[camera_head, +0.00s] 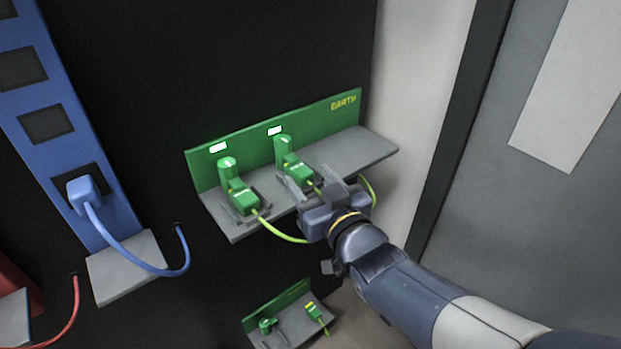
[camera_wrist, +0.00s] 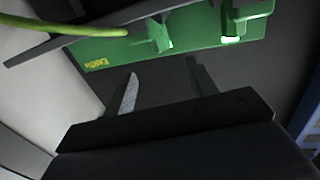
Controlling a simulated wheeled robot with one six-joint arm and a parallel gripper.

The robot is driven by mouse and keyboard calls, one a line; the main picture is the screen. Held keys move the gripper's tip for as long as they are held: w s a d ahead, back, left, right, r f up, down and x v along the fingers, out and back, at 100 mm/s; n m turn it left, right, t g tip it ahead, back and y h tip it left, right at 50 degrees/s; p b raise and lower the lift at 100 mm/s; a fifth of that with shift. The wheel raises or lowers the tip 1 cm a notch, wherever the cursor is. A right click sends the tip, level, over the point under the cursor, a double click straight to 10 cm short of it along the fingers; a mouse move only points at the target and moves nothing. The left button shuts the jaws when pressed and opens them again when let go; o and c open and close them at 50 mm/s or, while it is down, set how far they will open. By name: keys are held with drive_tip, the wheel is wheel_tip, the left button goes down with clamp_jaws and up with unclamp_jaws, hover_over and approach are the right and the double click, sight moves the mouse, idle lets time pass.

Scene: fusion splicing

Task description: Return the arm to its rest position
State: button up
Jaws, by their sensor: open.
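My arm reaches in from the lower right in the head view, with my gripper (camera_head: 322,200) in front of the green EARTH station's grey shelf (camera_head: 350,150). In the wrist view my gripper (camera_wrist: 165,86) has its two fingers spread, with nothing between them. The EARTH panel (camera_head: 345,104) appears upside down there, beyond the fingertips (camera_wrist: 110,52). Two green connectors, one at left (camera_head: 235,185) and one at right (camera_head: 291,160), stand on the shelf with yellow-green cables. My gripper is close to the right connector and partly covers its cable. Whether they touch cannot be told.
A blue panel (camera_head: 48,90) with a blue plug (camera_head: 84,194) and looping cable stands at left. A red cable (camera_head: 70,325) is at lower left. A smaller green station (camera_head: 300,322) sits below. A grey wall (camera_head: 500,200) rises at right.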

sight(286, 149)
drive_tip(key=shift+w, duration=0.1)
drive_tip(key=x, duration=1)
drive_tip(key=shift+w+a+b, duration=0.2)
drive_tip(key=shift+w+b, duration=0.15)
drive_tip(key=shift+b, duration=0.05)
drive_tip(key=shift+d+r+p, duration=0.1)
drive_tip(key=shift+p, duration=0.2)
drive_tip(key=shift+s+b, duration=0.1)
drive_tip(key=shift+b, duration=0.2)
